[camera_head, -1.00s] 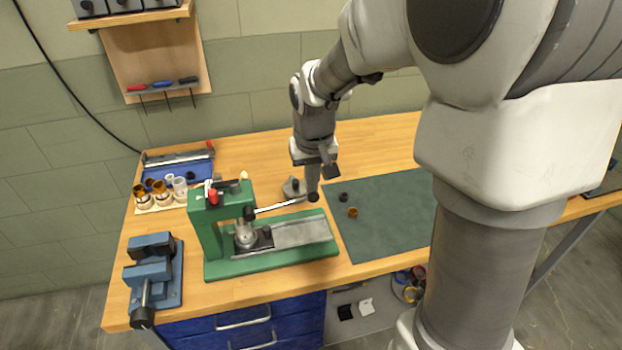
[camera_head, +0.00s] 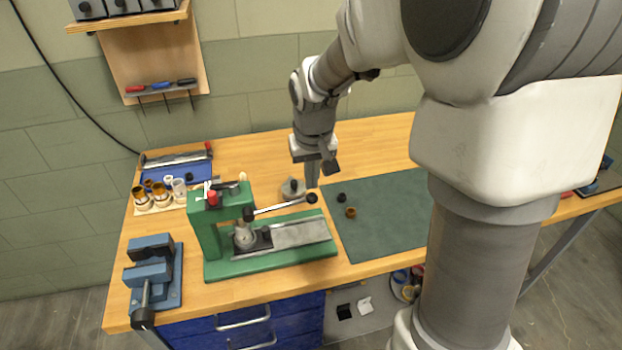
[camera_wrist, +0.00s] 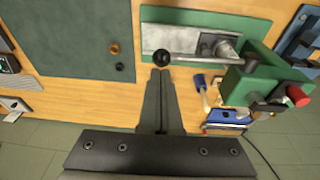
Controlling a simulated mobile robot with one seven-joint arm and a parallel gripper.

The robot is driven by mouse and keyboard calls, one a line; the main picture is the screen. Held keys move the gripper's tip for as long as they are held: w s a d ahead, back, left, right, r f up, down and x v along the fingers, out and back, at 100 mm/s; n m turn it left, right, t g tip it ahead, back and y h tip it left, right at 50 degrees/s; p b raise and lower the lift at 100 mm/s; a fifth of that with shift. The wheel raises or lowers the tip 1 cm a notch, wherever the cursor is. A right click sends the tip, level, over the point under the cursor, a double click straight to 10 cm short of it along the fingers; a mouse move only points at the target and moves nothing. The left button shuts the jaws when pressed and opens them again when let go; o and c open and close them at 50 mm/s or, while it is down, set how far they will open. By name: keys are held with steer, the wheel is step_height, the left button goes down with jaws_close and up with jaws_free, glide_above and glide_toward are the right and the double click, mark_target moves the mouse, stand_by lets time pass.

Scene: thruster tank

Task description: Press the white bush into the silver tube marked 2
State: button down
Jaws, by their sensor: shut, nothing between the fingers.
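The green lever press (camera_head: 215,240) stands on the bench, with a silvery round piece (camera_head: 245,238) under its ram. I cannot read a mark 2 on it, nor make out a white bush there. The press lever ends in a black ball (camera_head: 311,198), which also shows in the wrist view (camera_wrist: 162,57). My gripper (camera_head: 313,184) is shut and empty. Its fingertips (camera_wrist: 160,72) are just above or beside the ball; contact is unclear. A pale tube-like piece (camera_head: 179,188) stands among the parts at left; its mark is unreadable.
A blue vise (camera_head: 150,270) stands at the front left. Brass bushes (camera_head: 140,194) stand on a pale holder beside a blue tray (camera_head: 180,165). A small grey object (camera_head: 293,188) sits behind the press. The green mat (camera_head: 390,220) holds a black and a brass ring and is otherwise clear.

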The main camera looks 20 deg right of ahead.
steer(key=w+v, duration=0.1)
steer(key=v, duration=1)
steer(key=t+h+b, duration=0.1)
steer(key=t+b, duration=0.1)
steer(key=b, duration=0.3)
glide_toward(311, 198)
steer(key=shift+n, duration=0.4)
steer(key=x, duration=0.5)
steer(key=shift+w+a+f+b, duration=0.15)
steer(key=shift+w+a+b, duration=0.2)
steer(key=shift+w, duration=0.2)
steer(key=shift+w+d+f, duration=0.15)
steer(key=shift+d+f, duration=0.15)
steer(key=shift+f, duration=0.2)
steer(key=shift+f, duration=0.1)
steer(key=shift+d+f+b, duration=0.15)
steer(key=shift+f+b, duration=0.35)
steer(key=shift+b, duration=0.15)
steer(key=shift+d, duration=0.1)
steer(key=shift+f, duration=0.1)
